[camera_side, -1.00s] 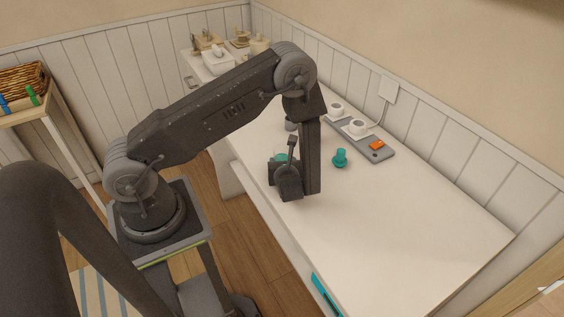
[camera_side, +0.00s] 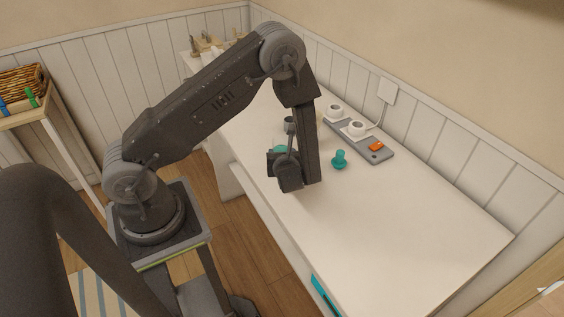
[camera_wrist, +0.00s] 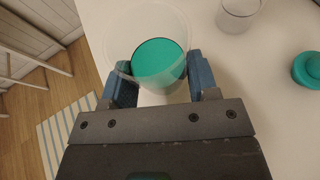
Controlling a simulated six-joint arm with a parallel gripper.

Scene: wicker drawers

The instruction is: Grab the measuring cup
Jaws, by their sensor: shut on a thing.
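The measuring cup (camera_wrist: 118,30) is a clear, see-through cup with a teal disc-like area showing inside it, in the upper middle of the wrist view. My gripper (camera_wrist: 160,75) is shut on it, with one blue finger on each side of the cup. In the side view my gripper (camera_side: 283,165) is over the left edge of the white table, and only a bit of teal (camera_side: 281,149) shows behind it. The rest of the cup is hidden there. I cannot tell how far its base is from the table.
A second clear cup (camera_wrist: 238,14) stands beyond the right finger. A teal stamp-like piece (camera_side: 340,160) stands right of my gripper. The table front is clear.

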